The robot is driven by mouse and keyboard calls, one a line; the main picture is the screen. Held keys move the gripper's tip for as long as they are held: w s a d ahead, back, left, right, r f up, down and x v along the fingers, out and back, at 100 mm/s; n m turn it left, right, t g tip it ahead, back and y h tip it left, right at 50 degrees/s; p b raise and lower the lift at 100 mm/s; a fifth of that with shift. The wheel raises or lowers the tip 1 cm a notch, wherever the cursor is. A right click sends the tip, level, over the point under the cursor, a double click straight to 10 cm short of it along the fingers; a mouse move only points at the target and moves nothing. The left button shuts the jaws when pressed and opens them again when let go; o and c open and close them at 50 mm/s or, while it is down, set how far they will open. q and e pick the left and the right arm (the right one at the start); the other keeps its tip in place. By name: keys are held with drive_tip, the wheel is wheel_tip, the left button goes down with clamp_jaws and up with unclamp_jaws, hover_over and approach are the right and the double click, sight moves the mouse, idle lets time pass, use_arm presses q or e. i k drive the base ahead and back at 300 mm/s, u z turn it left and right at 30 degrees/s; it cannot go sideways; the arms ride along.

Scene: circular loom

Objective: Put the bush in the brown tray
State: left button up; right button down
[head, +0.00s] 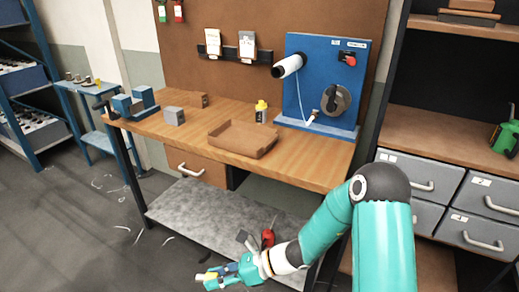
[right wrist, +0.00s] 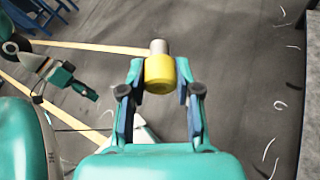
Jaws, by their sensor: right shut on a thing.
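The bush is a short cylinder, yellow with a grey end; in the right wrist view the bush (right wrist: 159,73) sits between both fingers. My right gripper (right wrist: 160,88) is shut on it. In the head view my right gripper (head: 216,276) is low at the bottom, in front of the bench and below its top, with the yellow of the bush at its tips. The brown tray (head: 243,150), shallow and empty, lies on the wooden bench top, up and right of the gripper. What seems to be my left gripper (right wrist: 80,86) shows small in the right wrist view; its jaws are unclear.
On the bench (head: 307,173) stand a blue fixture (head: 140,103), a grey block (head: 174,116), a yellow-capped bottle (head: 261,113) and a blue panel (head: 321,75) with a white roll. A grey lower shelf (head: 195,212) lies under the bench top. Grey drawers (head: 484,195) stand at right.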

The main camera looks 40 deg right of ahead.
sight(225, 138)
drive_tip(key=z, duration=0.55)
drive_tip(key=i, duration=0.95)
drive_tip(key=u, duration=0.05)
